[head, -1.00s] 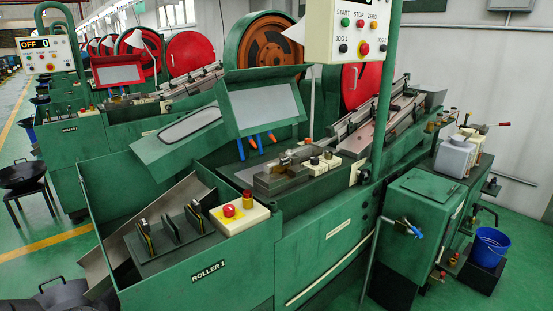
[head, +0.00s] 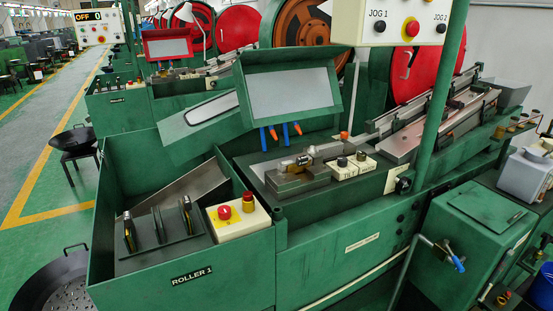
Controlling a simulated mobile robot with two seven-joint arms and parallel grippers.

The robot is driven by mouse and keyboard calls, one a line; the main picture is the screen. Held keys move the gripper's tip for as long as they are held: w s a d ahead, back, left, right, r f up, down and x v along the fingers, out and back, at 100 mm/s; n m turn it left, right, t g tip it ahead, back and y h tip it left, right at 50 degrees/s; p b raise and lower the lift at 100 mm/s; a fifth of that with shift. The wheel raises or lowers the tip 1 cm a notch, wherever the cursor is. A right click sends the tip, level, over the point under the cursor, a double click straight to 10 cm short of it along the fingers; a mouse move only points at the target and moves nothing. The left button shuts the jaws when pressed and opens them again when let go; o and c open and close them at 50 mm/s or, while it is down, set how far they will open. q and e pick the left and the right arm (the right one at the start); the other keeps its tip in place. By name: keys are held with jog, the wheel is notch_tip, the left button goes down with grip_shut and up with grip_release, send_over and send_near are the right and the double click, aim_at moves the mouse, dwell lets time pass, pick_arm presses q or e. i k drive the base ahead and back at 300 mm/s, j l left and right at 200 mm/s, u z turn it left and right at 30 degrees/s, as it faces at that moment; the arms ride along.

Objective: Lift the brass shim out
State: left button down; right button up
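I cannot make out a brass shim for certain in the head view. The nearest machine, labelled ROLLER 1 (head: 192,275), has an open green bin at its front left. In the bin a dark rack (head: 160,238) holds thin upright pieces, some with yellowish edges; they are too small to identify. On the machine's bed sits a grey metal block (head: 297,177) with a small clamp-like part on top. Neither of my grippers is in view.
A green post (head: 438,105) carries a control panel (head: 408,22). A perforated black pan (head: 62,288) is at lower left. A green cabinet (head: 470,240) stands at right. Free floor runs along the left.

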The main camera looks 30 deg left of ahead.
aim_at(302, 162)
jog(key=i+l+u, duration=0.15)
jog(key=u, duration=0.25)
jog(key=i+l+u, duration=0.25)
jog(key=u, duration=0.2)
jog(key=i+l+u, duration=0.15)
jog(key=l+u, duration=0.25)
jog(key=i+l+u, duration=0.15)
jog(key=u, duration=0.3)
jog(key=k+l, duration=0.05)
